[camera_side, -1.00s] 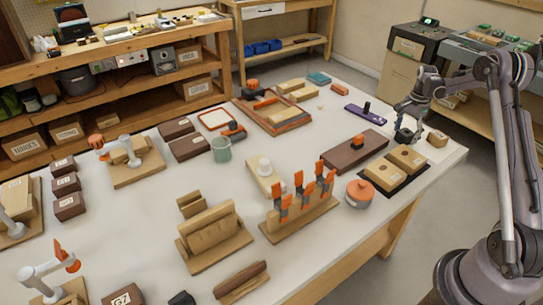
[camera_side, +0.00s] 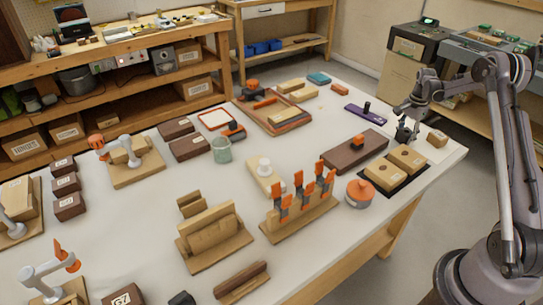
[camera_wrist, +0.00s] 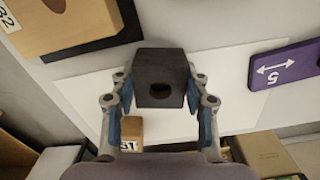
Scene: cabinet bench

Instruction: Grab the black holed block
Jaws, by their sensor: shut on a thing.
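The black holed block (camera_wrist: 160,72) is dark grey-black with a round hole in its facing side. In the wrist view it sits between the two fingers of my gripper (camera_wrist: 159,90), which are closed on its sides. In the side view my gripper (camera_side: 405,132) is at the right end of the white table, beyond the two wooden blocks on the black mat. There the block is small and dark and hard to tell from the fingers.
A purple board marked 5 (camera_wrist: 288,72) lies to the right in the wrist view. A wooden block marked 32 (camera_wrist: 60,22) is at upper left. A small wooden block marked 31 (camera_wrist: 131,132) lies below the held block. An orange-lidded pot (camera_side: 360,194) stands nearer the front.

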